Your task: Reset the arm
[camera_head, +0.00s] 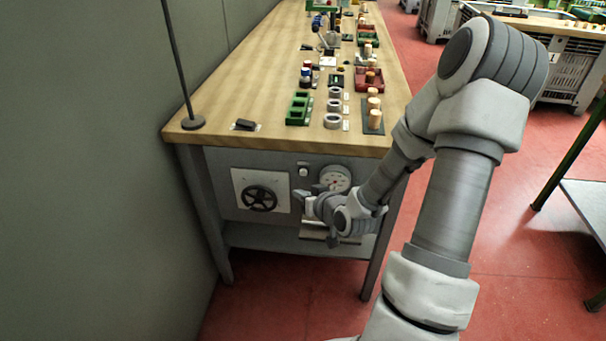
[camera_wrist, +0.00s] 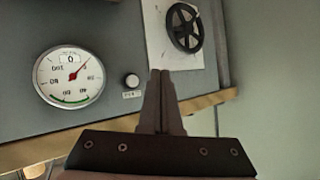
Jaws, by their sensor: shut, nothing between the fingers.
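My gripper (camera_wrist: 161,76) is shut and empty, its two fingers pressed together in the wrist view. In the head view my gripper (camera_head: 306,203) is in front of the workbench's end panel, between the black handwheel (camera_head: 259,198) and the round dial gauge (camera_head: 335,179). My arm comes down from the right and bends toward the panel. In the wrist view the gauge (camera_wrist: 69,78) is to the left of the fingers, and the handwheel (camera_wrist: 184,27) on its white plate is above and to the right. Whether the fingers touch the panel cannot be told.
The wooden benchtop (camera_head: 230,110) holds a green tray (camera_head: 299,109), grey rings (camera_head: 332,121), cork stoppers (camera_head: 374,118) and red trays (camera_head: 369,79). A thin rod on a round base (camera_head: 192,122) stands at the near left corner. A wall is left; red floor lies open right.

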